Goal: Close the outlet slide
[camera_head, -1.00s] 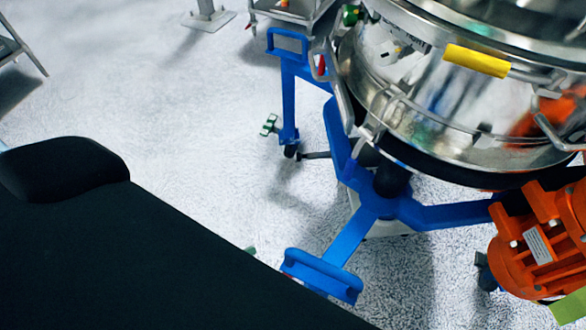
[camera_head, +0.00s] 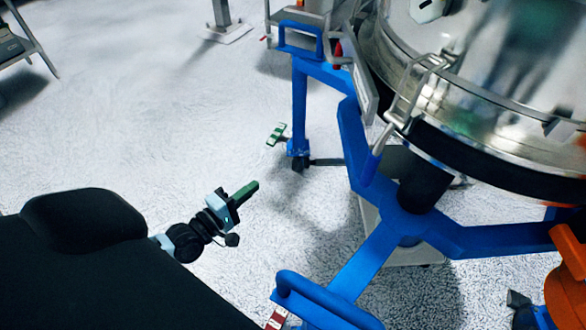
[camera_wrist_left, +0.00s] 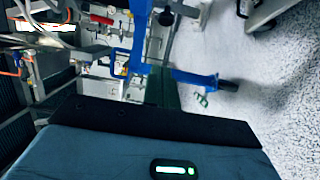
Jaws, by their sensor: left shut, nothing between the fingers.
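The powder sifter's shiny metal drum (camera_head: 480,75) stands at the upper right of the head view on a blue frame (camera_head: 355,270). I cannot clearly make out the outlet slide. I cannot tell whether either belongs to the slide. My left gripper (camera_head: 248,190) is shut and empty, with green fingers, over open floor left of the frame. Its fingers (camera_wrist_left: 163,88) point toward the frame in the left wrist view. My right gripper is out of view.
An orange motor (camera_head: 568,275) sits at the lower right. The pale floor (camera_head: 130,130) at the left is clear. A rack (camera_head: 22,45) stands far left.

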